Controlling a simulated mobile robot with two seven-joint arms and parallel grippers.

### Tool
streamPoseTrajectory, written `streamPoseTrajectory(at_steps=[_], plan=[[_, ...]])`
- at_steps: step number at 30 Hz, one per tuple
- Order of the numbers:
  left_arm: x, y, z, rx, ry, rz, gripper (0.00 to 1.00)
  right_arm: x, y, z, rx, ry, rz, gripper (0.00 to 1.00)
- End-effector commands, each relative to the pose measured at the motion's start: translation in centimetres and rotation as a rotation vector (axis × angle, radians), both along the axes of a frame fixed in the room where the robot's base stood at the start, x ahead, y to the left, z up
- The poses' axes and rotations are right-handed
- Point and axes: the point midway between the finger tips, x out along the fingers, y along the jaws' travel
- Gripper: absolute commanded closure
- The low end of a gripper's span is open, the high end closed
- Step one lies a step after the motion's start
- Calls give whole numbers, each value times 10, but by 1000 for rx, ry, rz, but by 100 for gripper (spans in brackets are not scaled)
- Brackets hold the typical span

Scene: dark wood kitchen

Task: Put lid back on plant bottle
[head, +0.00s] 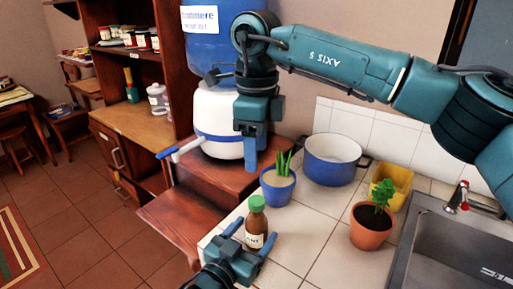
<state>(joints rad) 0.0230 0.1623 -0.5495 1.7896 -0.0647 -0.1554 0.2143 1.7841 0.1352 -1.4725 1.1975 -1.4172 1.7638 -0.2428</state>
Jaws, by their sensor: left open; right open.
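The plant bottle (257,232) is brown with a pale label and stands upright on the tiled counter near its front left edge. A green lid (256,203) sits on top of its neck; I cannot tell whether it is fastened. My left gripper (250,235) is open, low at the front, with its blue fingers spread on either side of the bottle's lower part. Contact cannot be told. My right gripper (255,160) is open and empty, pointing down in front of the water dispenser, above and behind the bottle.
A blue pot with a spiky plant (278,188) stands just behind the bottle. A blue-and-white cooking pot (333,158), a yellow container (394,184), a terracotta potted plant (371,228) and the sink (440,245) lie to the right. Bare tiles lie between bottle and terracotta pot.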

Motion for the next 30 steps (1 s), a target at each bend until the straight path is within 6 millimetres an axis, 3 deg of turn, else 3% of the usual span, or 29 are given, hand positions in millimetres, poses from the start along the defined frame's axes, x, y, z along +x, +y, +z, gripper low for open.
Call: streamPoseTrajectory(at_steps=[9, 15, 30], plan=[[-62, 37, -2, 1, 3, 0, 29, 0, 0, -6, 0, 0, 0, 43], [-87, 53, -1, 1, 3, 0, 29, 0, 0, -9, 0, 0, 0, 43], [-96, 58, 0, 0, 0, 0, 29, 0, 0, -9, 0, 0, 0, 43]])
